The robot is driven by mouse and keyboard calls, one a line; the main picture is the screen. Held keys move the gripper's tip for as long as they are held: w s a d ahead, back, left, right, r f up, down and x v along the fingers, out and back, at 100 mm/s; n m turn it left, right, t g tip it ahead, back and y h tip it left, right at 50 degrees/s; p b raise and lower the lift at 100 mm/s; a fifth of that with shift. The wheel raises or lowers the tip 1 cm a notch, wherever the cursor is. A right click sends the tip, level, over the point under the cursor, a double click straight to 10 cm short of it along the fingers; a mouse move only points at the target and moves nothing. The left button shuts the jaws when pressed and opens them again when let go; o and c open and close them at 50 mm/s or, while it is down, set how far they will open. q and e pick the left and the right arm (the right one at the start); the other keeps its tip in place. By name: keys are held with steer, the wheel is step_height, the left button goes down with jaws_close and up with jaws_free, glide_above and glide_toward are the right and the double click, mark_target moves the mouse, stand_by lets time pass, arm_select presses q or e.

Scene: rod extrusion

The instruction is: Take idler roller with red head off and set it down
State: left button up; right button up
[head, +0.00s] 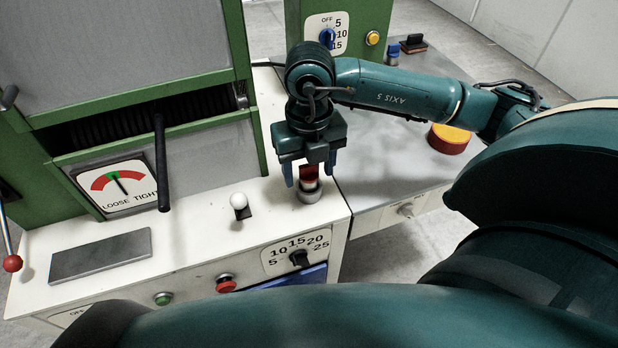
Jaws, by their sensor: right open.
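The idler roller with red head (309,183) stands near the right end of the white machine top, its red part above a grey metal round base. My right gripper (309,172) points down over it, open, with one blue finger on each side of the red head. Whether the fingers touch it cannot be told. The top of the roller is partly hidden by the gripper. My left gripper is not in view.
A white ball-topped lever (239,202) stands left of the roller, and a grey plate (101,255) lies farther left. A black lever (161,162) sticks out by the loose-tight gauge (115,185). A grey table (385,165) with a red-and-yellow round object (450,138) adjoins at right.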

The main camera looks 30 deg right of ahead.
steer(key=c, duration=1.1)
steer(key=shift+r, duration=0.1)
steer(key=shift+c, duration=0.2)
